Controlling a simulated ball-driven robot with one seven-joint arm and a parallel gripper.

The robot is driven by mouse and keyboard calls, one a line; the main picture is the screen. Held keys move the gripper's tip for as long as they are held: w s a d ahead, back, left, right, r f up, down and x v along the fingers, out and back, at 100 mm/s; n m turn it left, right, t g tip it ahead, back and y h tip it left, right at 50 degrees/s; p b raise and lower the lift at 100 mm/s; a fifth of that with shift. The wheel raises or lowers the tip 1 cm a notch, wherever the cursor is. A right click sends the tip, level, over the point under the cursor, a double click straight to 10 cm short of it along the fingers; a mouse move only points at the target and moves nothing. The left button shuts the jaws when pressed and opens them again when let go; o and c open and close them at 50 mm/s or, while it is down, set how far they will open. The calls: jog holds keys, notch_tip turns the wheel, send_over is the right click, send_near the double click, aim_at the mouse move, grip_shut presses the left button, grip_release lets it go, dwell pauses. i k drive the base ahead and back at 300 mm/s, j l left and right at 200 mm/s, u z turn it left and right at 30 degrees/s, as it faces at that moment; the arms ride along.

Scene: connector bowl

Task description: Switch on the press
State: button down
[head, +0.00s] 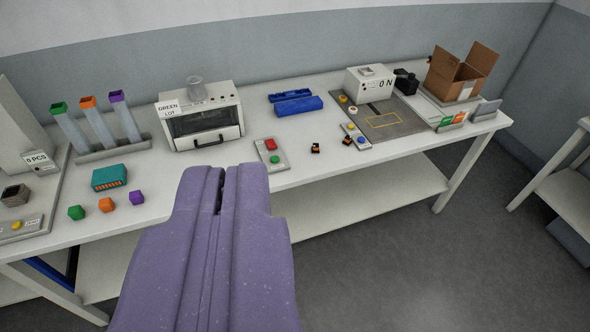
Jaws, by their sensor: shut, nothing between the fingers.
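A white box with a "0 N" display (371,90), which looks like the press, stands at the back right of the long table. A grey plate with a yellow outlined square (384,121) lies in front of it. A small panel with yellow and blue buttons (356,137) is at the plate's front left corner. Another panel with a red and a green button (271,155) lies nearer the table's middle. Whether any switch is on cannot be told. My purple gripper (227,170) is shut and empty, its tips below and left of the red-green panel in the picture.
A "GREEN LOT" oven (200,117) stands at the back. Tubes (98,126), a teal block (109,177) and coloured cubes (106,205) are at left. A blue case (296,104) and small black-orange connectors (315,148) lie mid-table. An open cardboard box (458,76) stands far right.

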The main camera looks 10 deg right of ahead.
aim_at(271, 145)
jog(key=k, duration=0.2)
jog(key=i+l, duration=0.15)
jog(key=i, duration=0.6)
jog(key=i+l, duration=0.15)
jog(key=i, duration=0.6)
jog(key=i+l, duration=0.15)
jog(key=i, duration=0.55)
jog(key=i+l+z, duration=0.1)
jog(key=i, duration=0.65)
